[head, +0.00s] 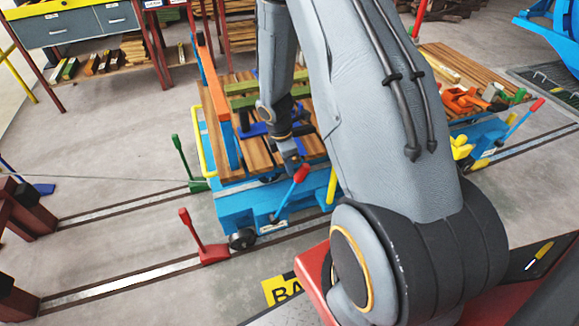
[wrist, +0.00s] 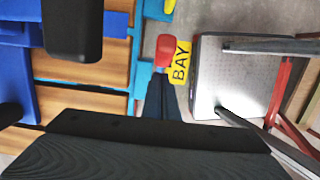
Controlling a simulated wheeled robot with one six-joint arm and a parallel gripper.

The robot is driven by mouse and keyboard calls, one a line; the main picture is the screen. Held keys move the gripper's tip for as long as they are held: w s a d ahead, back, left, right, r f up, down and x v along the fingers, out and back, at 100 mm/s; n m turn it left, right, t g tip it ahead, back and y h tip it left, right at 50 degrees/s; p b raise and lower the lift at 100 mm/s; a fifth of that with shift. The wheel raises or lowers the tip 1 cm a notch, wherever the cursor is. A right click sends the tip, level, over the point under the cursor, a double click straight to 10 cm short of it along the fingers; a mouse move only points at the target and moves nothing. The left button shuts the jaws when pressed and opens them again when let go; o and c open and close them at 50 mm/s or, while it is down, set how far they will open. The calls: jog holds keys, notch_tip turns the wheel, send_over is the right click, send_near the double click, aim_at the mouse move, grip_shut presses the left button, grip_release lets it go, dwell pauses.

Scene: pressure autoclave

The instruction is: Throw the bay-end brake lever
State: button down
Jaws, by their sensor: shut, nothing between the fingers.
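A blue lever with a red knob (head: 301,173) stands on the near end of the blue trolley (head: 240,207), tilted so its knob is up and right. The small label at its foot is too small to read. My gripper (head: 292,160) points down just above and left of the knob, shut and empty. In the wrist view the red knob (wrist: 166,50) lies just beyond my dark shut fingertips (wrist: 161,78). I cannot tell whether they touch. A yellow BAY sign (wrist: 180,62) shows behind the knob, partly covered.
A red lever (head: 188,228) on a red base stands on the near rail, left of the trolley's wheel. A green lever (head: 181,155) stands at the far rail. Wooden slats and coloured bars load the trolley. A second trolley (head: 483,132) is at right. Open floor lies left.

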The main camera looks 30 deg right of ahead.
notch_tip(320, 180, up, 12)
jog(key=a, duration=0.1)
jog(key=shift+w+a+f+p, duration=0.15)
jog(key=shift+a+f+p, duration=0.1)
jog(key=shift+a+p, duration=0.05)
dwell(0.7)
